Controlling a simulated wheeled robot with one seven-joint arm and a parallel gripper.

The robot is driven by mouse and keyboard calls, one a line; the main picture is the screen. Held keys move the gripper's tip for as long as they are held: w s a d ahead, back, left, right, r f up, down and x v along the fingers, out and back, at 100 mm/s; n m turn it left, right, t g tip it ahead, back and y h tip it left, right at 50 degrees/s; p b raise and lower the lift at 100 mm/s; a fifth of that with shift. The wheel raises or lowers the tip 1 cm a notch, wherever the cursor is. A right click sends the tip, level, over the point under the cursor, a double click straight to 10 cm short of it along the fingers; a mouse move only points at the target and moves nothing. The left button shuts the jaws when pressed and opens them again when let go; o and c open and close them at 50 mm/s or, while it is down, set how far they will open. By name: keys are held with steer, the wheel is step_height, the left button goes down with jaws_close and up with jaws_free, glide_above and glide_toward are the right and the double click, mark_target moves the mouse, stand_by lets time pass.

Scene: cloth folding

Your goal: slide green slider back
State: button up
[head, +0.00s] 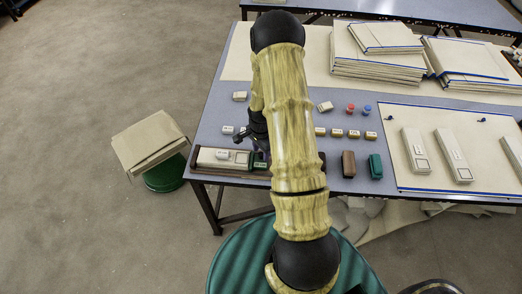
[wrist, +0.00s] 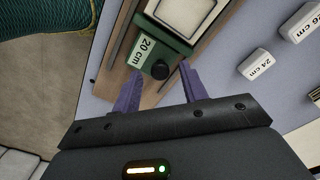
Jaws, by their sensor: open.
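The green slider (wrist: 178,42) sits in a wooden tray (wrist: 121,52) and carries a "20 cm" label and a round black knob (wrist: 160,69). In the wrist view, the two purple fingers of my gripper (wrist: 161,71) are apart, with the knob between or just beyond their tips. I cannot tell whether either finger touches it. A pale block lies in the tray just beyond the slider. In the head view, the tray (head: 196,170) is at the table's front edge. My arm hides part of the tray and most of the gripper there.
Small labelled blocks, such as the 24 cm block (wrist: 256,64), stand right of the tray. A brown block (head: 348,164) and a green block (head: 376,166) stand near the front edge. Folded cloths (head: 375,65) are stacked at the back. A stool (head: 165,176) with cloth is at left.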

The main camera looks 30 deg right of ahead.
steer(key=shift+f, duration=0.25)
jaws_close()
